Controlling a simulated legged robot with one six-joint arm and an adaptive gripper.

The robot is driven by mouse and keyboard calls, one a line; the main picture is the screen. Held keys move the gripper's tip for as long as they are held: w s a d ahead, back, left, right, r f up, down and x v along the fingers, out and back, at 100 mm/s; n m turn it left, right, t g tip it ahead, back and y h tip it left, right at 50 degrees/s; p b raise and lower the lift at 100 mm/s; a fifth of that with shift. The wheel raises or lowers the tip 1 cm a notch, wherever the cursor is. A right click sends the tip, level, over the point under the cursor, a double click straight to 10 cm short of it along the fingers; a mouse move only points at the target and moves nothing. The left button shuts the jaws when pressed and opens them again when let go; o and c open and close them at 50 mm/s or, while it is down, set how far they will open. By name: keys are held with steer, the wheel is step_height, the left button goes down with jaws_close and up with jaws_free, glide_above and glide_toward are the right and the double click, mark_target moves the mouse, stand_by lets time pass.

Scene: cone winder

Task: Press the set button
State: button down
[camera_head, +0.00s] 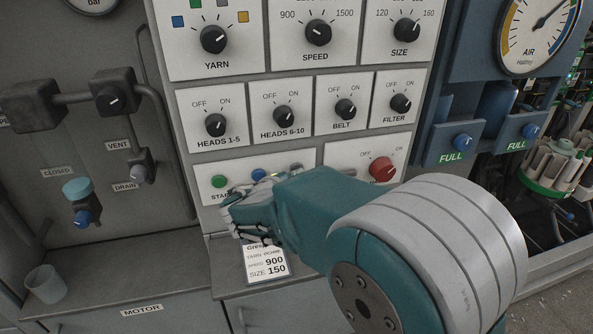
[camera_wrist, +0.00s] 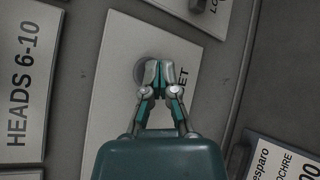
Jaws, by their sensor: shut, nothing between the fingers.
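In the wrist view, a round grey button (camera_wrist: 141,69) sits on a white plate (camera_wrist: 112,70). A label ending in "ET" (camera_wrist: 186,78) is printed beside it, and its first letters are hidden. My gripper (camera_wrist: 159,72) is shut and empty. Its tips lie over the button's right part in the picture. I cannot tell whether they touch it. In the head view, my gripper (camera_head: 251,212) is in front of the lower button plate (camera_head: 204,165), and my arm covers much of that plate's right part and labels.
A green start button (camera_head: 219,181) and a blue button (camera_head: 258,174) share the plate. A red knob (camera_head: 382,169) is to the right. The heads 6-10 knob (camera_head: 285,116) is above. A ledge with a recipe card (camera_head: 265,262) lies below.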

steer(key=shift+s, duration=0.1)
steer(key=shift+s+d, duration=0.25)
steer(key=shift+s, duration=0.45)
steer(key=s, duration=0.2)
steer(key=s+d, duration=0.1)
steer(key=s, duration=0.1)
steer(key=shift+s+d, duration=0.2)
steer(key=shift+s, duration=0.2)
stand_by(0.5)
